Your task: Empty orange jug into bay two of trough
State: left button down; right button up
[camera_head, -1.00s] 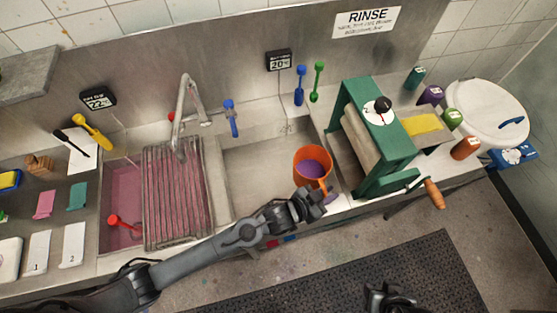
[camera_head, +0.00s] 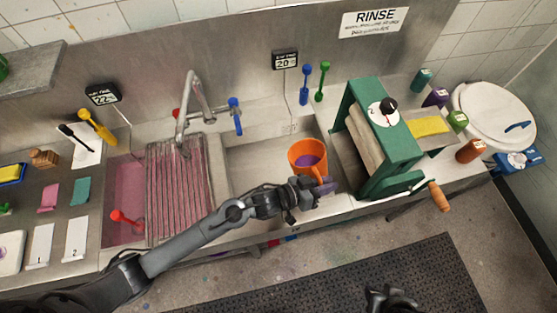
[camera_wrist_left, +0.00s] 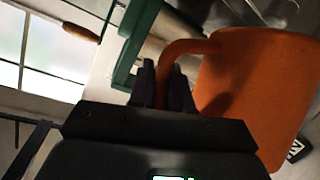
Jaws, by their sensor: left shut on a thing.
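The orange jug (camera_head: 305,175) is over the right bay (camera_head: 262,160) of the steel trough, towards its right end. Purple liquid shows inside it. My left gripper (camera_head: 326,186) is shut on the jug's handle, at the jug's right front side. The wrist view shows the fingers (camera_wrist_left: 165,85) closed around the handle (camera_wrist_left: 183,48), with the jug body (camera_wrist_left: 262,90) beside them. I cannot tell how far above the bay floor the jug is. My right gripper (camera_head: 388,299) is at the bottom edge, partly cut off; its jaws are unclear.
The left bay (camera_head: 124,195) holds pink liquid, with a wire rack (camera_head: 180,195) across its right part. A tap (camera_head: 190,105) stands behind. A green press (camera_head: 385,140) with a crank stands close right of the jug. The right bay's left part is clear.

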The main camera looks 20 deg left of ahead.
aim_at(309, 168)
pick_arm(q)
jog(key=shift+w+a+r+n+h+b, duration=0.25)
jog(key=shift+a+n+b, duration=0.1)
jog(key=shift+a+b, duration=0.15)
jog(key=shift+w+a+r+n+h+b, duration=0.15)
jog(key=shift+a+r+n+h+b, duration=0.05)
jog(key=shift+a+n+h+b, duration=0.2)
jog(key=shift+w+a+r+n+h+b, duration=0.15)
jog(key=shift+w+a+r+n+b, duration=0.1)
jog(key=shift+a+b, duration=0.25)
jog(key=shift+a+r, duration=0.15)
jog(key=shift+a, duration=0.05)
jog(key=shift+w+a+r+n+t+h+b, duration=0.2)
jog(key=shift+a+n+t+h+b, duration=0.1)
jog(key=shift+a+n+b, duration=0.15)
jog(key=shift+w+a+r+n+b, duration=0.15)
jog(key=shift+a+n+b, duration=0.1)
jog(key=shift+n+b, duration=0.15)
jog(key=shift+a+r+n+h+b, duration=0.1)
jog(key=shift+a+n+h+b, duration=0.25)
jog(key=shift+h+b, duration=0.2)
jog(key=shift+w+a+r+n+t+b, duration=0.15)
jog(key=shift+n+t+b, duration=0.15)
jog(key=shift+b, duration=0.15)
jog(key=shift+w+a+r+n+h+b, duration=0.2)
jog(key=shift+a+n+h+b, duration=0.25)
jog(key=shift+a+n+b, duration=0.45)
